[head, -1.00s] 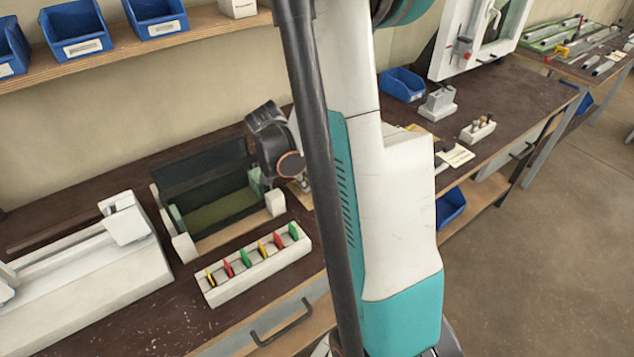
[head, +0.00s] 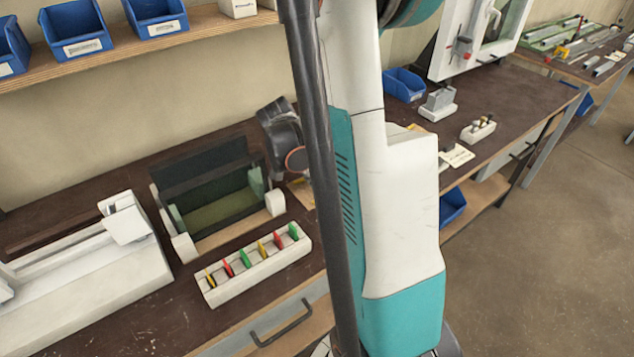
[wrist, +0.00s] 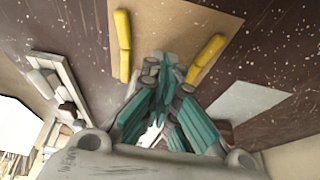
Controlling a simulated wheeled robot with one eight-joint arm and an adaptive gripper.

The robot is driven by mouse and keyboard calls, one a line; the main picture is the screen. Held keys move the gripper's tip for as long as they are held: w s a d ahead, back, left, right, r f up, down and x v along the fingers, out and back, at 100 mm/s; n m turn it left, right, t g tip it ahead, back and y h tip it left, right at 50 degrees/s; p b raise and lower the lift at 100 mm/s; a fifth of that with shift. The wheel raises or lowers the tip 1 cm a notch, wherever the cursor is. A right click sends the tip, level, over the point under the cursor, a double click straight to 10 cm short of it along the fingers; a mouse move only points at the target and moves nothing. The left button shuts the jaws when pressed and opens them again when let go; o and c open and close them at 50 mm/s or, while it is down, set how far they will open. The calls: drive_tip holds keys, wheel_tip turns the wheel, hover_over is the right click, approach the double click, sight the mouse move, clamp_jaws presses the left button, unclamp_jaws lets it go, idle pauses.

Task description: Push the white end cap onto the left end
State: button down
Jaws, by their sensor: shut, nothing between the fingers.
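My gripper (wrist: 168,72) shows in the wrist view with its teal fingers drawn together and nothing held between them. The tips are over a tan board (wrist: 200,18) with two yellow bars (wrist: 123,45) on it, one on each side of the tips. In the head view the fingers are hidden behind my own arm and a dark column; only part of the wrist shows. I cannot make out a white end cap or a profile's left end in either view.
A white rack (head: 262,277) holds several yellow, red and green pieces. Behind it stands an open dark fixture with a green inside (head: 222,212). A long white machine (head: 75,285) fills the left bench. Blue bins (head: 80,35) line the shelf. A pale sheet (wrist: 245,100) lies right of my gripper.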

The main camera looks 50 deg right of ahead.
drive_tip(key=shift+s+d, duration=0.1)
drive_tip(key=shift+d, duration=0.35)
idle(0.6)
drive_tip(key=shift+a, duration=0.1)
drive_tip(key=shift+w+a, duration=0.2)
drive_tip(key=shift+a, duration=0.7)
wheel_tip(320, 180, up, 8)
drive_tip(key=p, duration=0.5)
idle(0.6)
